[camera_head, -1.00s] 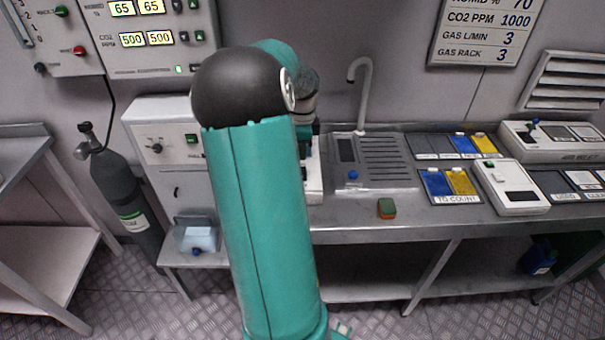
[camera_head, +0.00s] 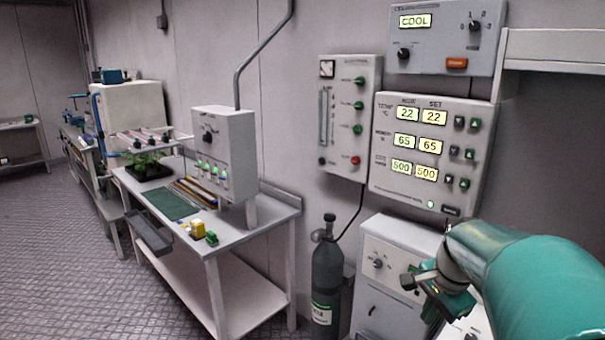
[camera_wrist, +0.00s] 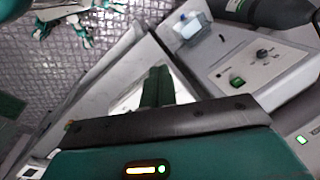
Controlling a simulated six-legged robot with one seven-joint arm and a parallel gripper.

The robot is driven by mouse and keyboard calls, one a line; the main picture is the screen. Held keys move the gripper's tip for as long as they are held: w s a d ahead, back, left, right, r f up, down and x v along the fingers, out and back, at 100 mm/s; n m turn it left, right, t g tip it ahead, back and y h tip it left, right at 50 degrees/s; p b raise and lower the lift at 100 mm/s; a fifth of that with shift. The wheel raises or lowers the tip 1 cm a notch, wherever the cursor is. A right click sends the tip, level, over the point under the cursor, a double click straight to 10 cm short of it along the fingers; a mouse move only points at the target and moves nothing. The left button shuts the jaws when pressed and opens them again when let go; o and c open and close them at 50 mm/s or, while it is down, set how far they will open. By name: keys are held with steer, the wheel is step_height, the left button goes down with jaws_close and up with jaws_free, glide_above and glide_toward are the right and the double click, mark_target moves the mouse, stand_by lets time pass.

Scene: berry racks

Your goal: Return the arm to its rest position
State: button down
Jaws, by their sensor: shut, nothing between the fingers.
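My green arm reaches in from the lower right of the head view, bent low beside the wall panels. My gripper (camera_head: 409,281) is at its end, in front of the white cabinet (camera_head: 385,262) with a knob. In the wrist view my gripper (camera_wrist: 158,72) shows its dark green fingers together, with nothing between them. They point over a pale surface beside the cabinet, which also shows at the right of the wrist view (camera_wrist: 262,70).
A dark gas cylinder (camera_head: 328,275) stands left of the cabinet. A steel bench (camera_head: 250,222) with a green mat (camera_head: 172,203) and a yellow block (camera_head: 198,228) is further left. Control panels (camera_head: 430,150) hang on the wall. Patterned floor (camera_head: 60,220) at the left is clear.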

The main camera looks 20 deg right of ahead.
steer(key=s+a+r+n+t, duration=0.1)
steer(key=s+a+n, duration=0.2)
steer(key=a+n, duration=0.5)
steer(key=s+a+r+n+t, duration=0.2)
steer(key=s+a+n, duration=0.2)
steer(key=a+n, duration=0.5)
steer(key=a, duration=0.8)
steer(key=shift+s+a+r+n, duration=0.2)
steer(key=shift+s+a+n, duration=0.1)
steer(key=shift+a, duration=0.1)
